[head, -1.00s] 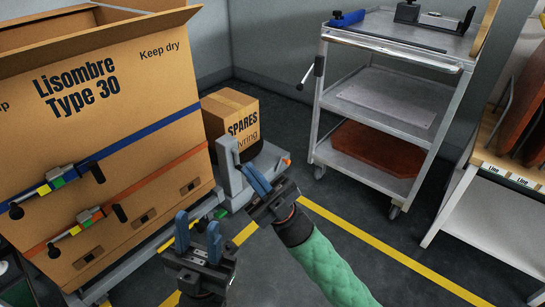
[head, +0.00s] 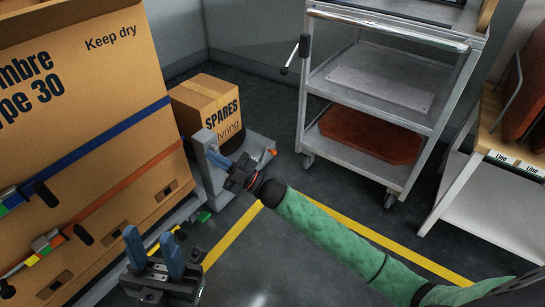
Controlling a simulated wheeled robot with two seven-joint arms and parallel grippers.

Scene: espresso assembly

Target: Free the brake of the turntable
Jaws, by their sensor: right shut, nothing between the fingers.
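A large cardboard box (head: 135,130) with blue and orange straps stands on a low grey platform with a short upright (head: 203,160); the turntable itself I cannot pick out with certainty. A small green pedal-like part (head: 203,216) shows low by the platform's edge. A small orange-tipped part (head: 272,152) sits at the platform's right end. I cannot tell which of these is the brake. My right gripper (head: 219,158) is shut and empty, its blue fingers close beside the upright; contact cannot be told. My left gripper (head: 153,248) is open and empty, in front of the large box.
A small "SPARES" box (head: 205,108) stands on the platform behind the upright. A metal trolley (head: 375,105) with a brown slab (head: 370,138) stands behind, right of centre. A shelf bench (head: 475,190) is at the right. The floor with yellow lines is clear in the middle.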

